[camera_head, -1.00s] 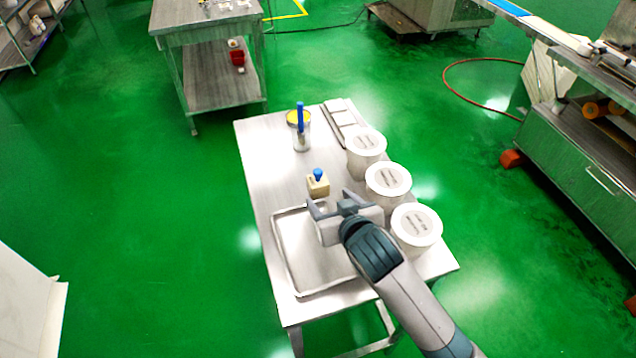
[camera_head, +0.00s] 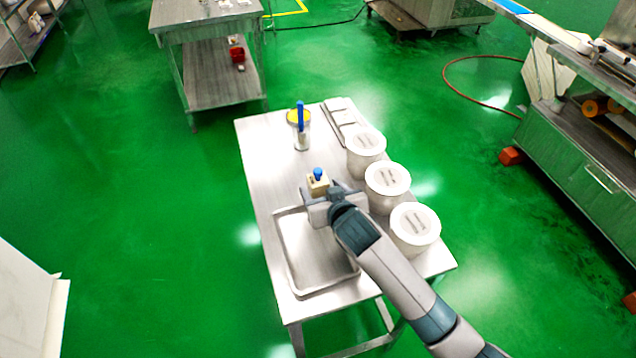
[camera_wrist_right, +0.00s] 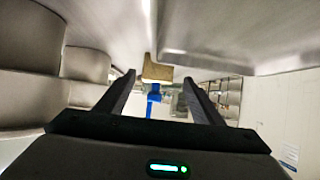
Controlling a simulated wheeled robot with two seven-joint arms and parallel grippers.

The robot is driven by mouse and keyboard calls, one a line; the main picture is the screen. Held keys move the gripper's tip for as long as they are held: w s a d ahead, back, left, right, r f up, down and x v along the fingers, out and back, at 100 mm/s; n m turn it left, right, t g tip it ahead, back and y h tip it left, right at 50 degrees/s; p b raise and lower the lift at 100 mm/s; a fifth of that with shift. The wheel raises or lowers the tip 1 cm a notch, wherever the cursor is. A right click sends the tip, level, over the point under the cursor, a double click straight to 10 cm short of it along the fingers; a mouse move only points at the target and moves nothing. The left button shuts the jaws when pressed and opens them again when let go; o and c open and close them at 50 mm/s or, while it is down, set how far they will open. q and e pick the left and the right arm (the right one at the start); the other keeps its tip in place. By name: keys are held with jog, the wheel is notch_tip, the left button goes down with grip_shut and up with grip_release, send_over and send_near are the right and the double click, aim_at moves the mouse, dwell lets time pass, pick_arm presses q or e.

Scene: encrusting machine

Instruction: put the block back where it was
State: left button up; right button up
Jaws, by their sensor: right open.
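The block (camera_head: 317,186) is small and tan with a blue knob on top. It stands on the steel table (camera_head: 262,160), just beyond the far edge of the metal tray (camera_head: 290,262). In the right wrist view the block (camera_wrist_right: 157,73) shows upside down, between and ahead of the two fingers. My right gripper (camera_head: 318,191) is open, with its fingers reaching toward the block from the near side. In the head view the gripper partly covers the block's lower part, and I cannot tell whether the fingers touch it. My left gripper is not in view.
Three white lidded tubs (camera_head: 387,180) line the table's right side, close to my right arm. A clear container with a blue handle (camera_head: 301,130) and a flat pale tray (camera_head: 341,112) are at the far end. The table's left strip is clear.

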aim_at(318, 168)
jog(key=shift+w+f, duration=0.1)
jog(key=shift+w, duration=0.45)
jog(key=p+x, duration=0.1)
jog(key=x, duration=0.1)
jog(key=shift+w+f, duration=0.15)
jog(key=shift+w, duration=0.15)
jog(key=shift+w+a+f, duration=0.25)
jog(key=shift+w+f, duration=0.15)
jog(key=shift+w, duration=0.15)
jog(key=c, duration=1.3)
jog(key=shift+r+p, duration=0.1)
jog(key=shift+p, duration=0.25)
jog(key=shift+r+p, duration=0.65)
jog(key=r+p, duration=0.3)
jog(key=shift+w+r, duration=0.3)
jog(key=shift+r, duration=0.05)
jog(key=w+r, duration=0.2)
jog(key=w, duration=0.1)
jog(key=w+d+r+p, duration=0.1)
jog(key=w+r, duration=0.1)
jog(key=w, duration=0.2)
jog(key=w+r, duration=0.2)
jog(key=w, duration=0.2)
jog(key=shift+d+p, duration=0.35)
jog(key=shift+p, duration=0.05)
